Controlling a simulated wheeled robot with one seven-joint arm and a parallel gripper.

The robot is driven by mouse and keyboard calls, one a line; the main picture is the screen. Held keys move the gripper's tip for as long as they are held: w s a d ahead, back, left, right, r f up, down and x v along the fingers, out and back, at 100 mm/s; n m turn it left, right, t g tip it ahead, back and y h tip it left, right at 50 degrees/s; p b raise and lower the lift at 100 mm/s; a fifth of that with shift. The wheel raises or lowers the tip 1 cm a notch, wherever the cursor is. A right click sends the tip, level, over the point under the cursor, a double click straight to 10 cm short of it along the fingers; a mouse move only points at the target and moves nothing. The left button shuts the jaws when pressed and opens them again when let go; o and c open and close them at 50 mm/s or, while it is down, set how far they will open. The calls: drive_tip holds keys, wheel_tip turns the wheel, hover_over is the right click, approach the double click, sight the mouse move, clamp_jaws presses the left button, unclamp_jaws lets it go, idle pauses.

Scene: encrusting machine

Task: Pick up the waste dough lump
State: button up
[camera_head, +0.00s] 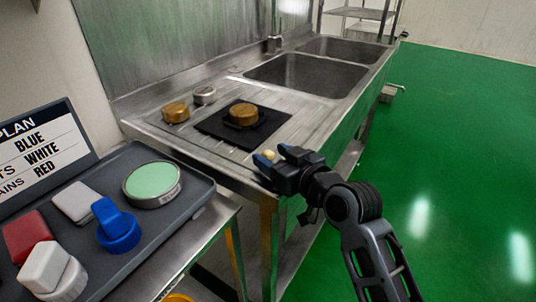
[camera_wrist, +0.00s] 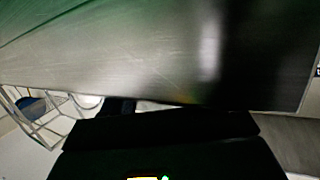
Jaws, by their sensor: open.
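A small cream lump, which looks like the waste dough lump (camera_head: 269,155), is at the near right edge of the steel sink counter (camera_head: 215,160) in the head view. My gripper (camera_head: 273,158) is open, with its dark fingertips right by the lump, which shows between or just beyond them. I cannot tell whether they touch it. In the wrist view the dark gripper body fills the bottom and a blurred steel surface lies beyond; the lump does not show there.
A black mat (camera_head: 270,130) with a brass piece (camera_head: 243,114) lies on the counter. Two sink basins (camera_head: 306,76) are farther back. A grey tray (camera_head: 150,225) with coloured parts is at left.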

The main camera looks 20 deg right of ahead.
clamp_jaws()
idle(0.6)
drive_tip(key=shift+r, duration=0.15)
